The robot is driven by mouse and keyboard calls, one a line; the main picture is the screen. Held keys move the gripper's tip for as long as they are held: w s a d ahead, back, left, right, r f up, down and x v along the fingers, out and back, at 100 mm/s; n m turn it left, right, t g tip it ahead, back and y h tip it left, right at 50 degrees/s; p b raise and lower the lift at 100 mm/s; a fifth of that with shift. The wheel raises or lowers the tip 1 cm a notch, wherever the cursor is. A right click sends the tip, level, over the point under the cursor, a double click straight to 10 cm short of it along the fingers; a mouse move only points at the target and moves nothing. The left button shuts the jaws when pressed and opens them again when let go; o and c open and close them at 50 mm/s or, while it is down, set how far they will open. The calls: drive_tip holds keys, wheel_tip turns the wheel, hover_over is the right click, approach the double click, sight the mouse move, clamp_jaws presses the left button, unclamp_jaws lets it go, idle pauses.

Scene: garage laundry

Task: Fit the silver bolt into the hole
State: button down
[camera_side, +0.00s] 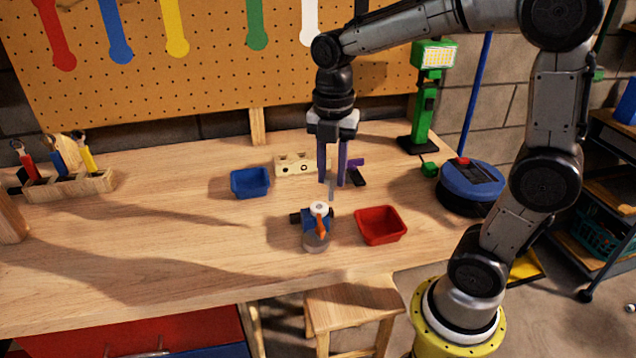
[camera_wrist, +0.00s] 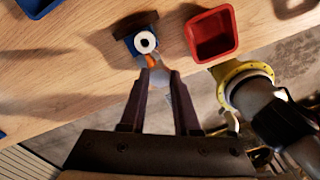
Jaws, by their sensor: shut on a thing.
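My gripper (camera_side: 333,184) points straight down above the bench and is shut on the silver bolt (camera_side: 331,190). The bolt hangs upright, its lower end showing below the fingertips. A blue vise (camera_side: 308,218) with an orange handle stands in front of and below the bolt, holding a white ring (camera_side: 319,207) with a hole in its middle. The bolt is apart from the ring. In the wrist view the ring (camera_wrist: 146,42) lies just beyond my fingertips (camera_wrist: 160,76); the bolt is hard to make out there.
A red bin (camera_side: 381,226) stands right of the vise, a blue bin (camera_side: 250,183) to the left. A wooden block with holes (camera_side: 294,166) and a dark-and-purple tool (camera_side: 356,172) lie behind. A green lamp (camera_side: 424,110) stands at back right. The bench's left middle is clear.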

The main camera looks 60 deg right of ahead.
drive_tip(key=s+a+r, duration=0.1)
drive_tip(key=s+r, duration=0.4)
drive_tip(key=s, duration=0.5)
drive_tip(key=w+d+r+m, duration=0.2)
drive_tip(key=w+d+r, duration=0.2)
drive_tip(key=w, duration=0.6)
drive_tip(key=w+d+r+m, duration=0.2)
drive_tip(key=w+d+r, duration=0.1)
drive_tip(key=w, duration=0.6)
drive_tip(key=w+d+f+m, duration=0.2)
drive_tip(key=w+d+f, duration=0.8)
drive_tip(key=d, duration=0.2)
drive_tip(key=shift+f, duration=0.15)
drive_tip(key=shift+d+f, duration=0.1)
drive_tip(key=shift+f, duration=0.05)
drive_tip(key=shift+f, duration=4.25)
drive_tip(key=shift+f, duration=0.5)
